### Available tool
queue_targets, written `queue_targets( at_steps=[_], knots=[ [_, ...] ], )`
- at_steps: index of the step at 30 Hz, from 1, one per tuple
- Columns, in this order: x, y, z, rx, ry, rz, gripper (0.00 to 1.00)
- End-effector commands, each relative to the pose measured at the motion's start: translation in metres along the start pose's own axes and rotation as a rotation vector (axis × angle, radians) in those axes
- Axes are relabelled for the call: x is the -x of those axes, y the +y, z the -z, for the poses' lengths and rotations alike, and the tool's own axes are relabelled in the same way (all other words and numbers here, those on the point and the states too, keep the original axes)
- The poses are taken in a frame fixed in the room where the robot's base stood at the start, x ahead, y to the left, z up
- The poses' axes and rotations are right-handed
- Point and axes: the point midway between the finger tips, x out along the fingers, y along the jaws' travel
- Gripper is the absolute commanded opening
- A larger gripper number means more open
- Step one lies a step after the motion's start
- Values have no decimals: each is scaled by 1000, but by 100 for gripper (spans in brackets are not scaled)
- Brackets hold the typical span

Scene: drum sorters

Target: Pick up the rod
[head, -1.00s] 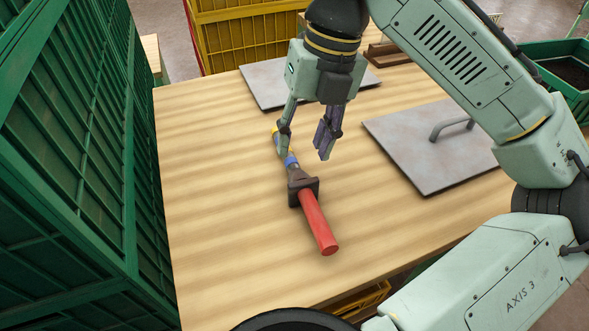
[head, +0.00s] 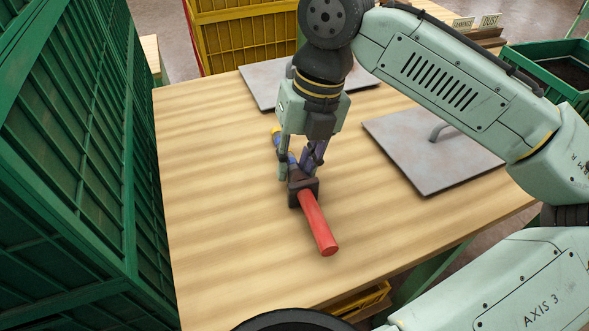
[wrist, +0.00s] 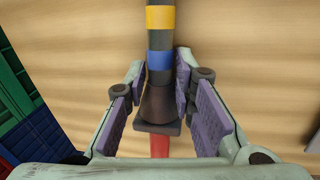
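The rod (head: 319,225) lies on the wooden table, with a red handle at the near end and a dark square guard. Beyond the guard is a dark shaft with blue and yellow bands, partly hidden by my gripper in the head view. The shaft (wrist: 160,40) runs up the middle of the wrist view. My gripper (head: 296,172) points down over the shaft just beyond the guard. Its two purple-padded fingers stand on either side of the flared dark part and blue band, with narrow gaps showing beside the rod. It looks open, with the rod between its fingers.
A grey plate with a handle (head: 423,158) lies to the right on the table (head: 220,240). Another grey plate (head: 262,84) lies at the back. Green crates (head: 65,150) stand along the left, a yellow crate (head: 245,40) behind. The table's left and front parts are clear.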

Motion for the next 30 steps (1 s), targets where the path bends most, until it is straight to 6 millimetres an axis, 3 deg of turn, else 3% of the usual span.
queue_targets(
  at_steps=[9, 30],
  knots=[
    [0, 0, 0, 0, 0, 0, 0],
    [2, 1, 0, 0, -1, -1, 0]
  ],
)
